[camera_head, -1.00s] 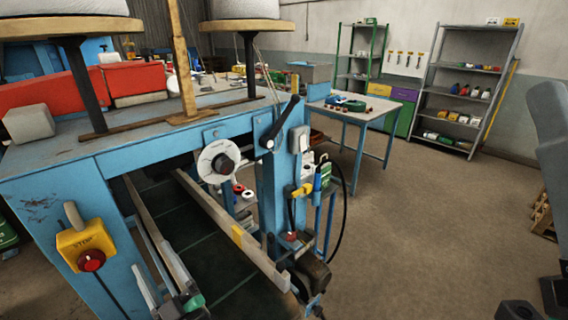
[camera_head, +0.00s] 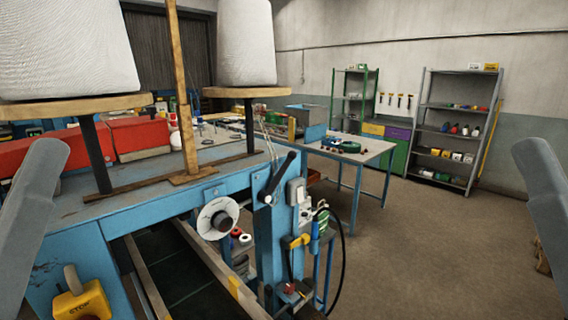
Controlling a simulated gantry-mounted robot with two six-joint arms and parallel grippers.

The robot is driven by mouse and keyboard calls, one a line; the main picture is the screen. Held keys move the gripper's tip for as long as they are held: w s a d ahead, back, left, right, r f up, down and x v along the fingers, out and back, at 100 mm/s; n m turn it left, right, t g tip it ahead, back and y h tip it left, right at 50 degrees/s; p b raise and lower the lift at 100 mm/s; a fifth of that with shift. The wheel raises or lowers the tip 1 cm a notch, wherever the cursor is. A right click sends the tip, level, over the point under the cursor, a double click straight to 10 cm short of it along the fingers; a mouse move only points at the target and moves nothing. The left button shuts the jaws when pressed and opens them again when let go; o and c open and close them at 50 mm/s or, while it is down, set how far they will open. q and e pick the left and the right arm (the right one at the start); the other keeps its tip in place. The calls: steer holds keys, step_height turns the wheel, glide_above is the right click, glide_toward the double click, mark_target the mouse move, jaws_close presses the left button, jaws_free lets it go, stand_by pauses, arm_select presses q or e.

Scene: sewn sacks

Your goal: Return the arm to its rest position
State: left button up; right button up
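My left arm shows as a grey link at the left edge of the head view, in front of the blue machine. My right arm shows as a grey link at the right edge, over the floor. Neither gripper is in the frame, so their fingers and anything in them are hidden.
A blue machine (camera_head: 120,207) with a lever, a dial and a yellow stop box (camera_head: 82,305) fills the left and centre. Two white sacks (camera_head: 68,48) (camera_head: 245,42) stand on round wooden tops above it. A work table (camera_head: 372,152) and shelves (camera_head: 455,125) stand behind.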

step_height(320, 180, up, 24)
steer(key=p, duration=2)
steer(key=shift+p, duration=0.4)
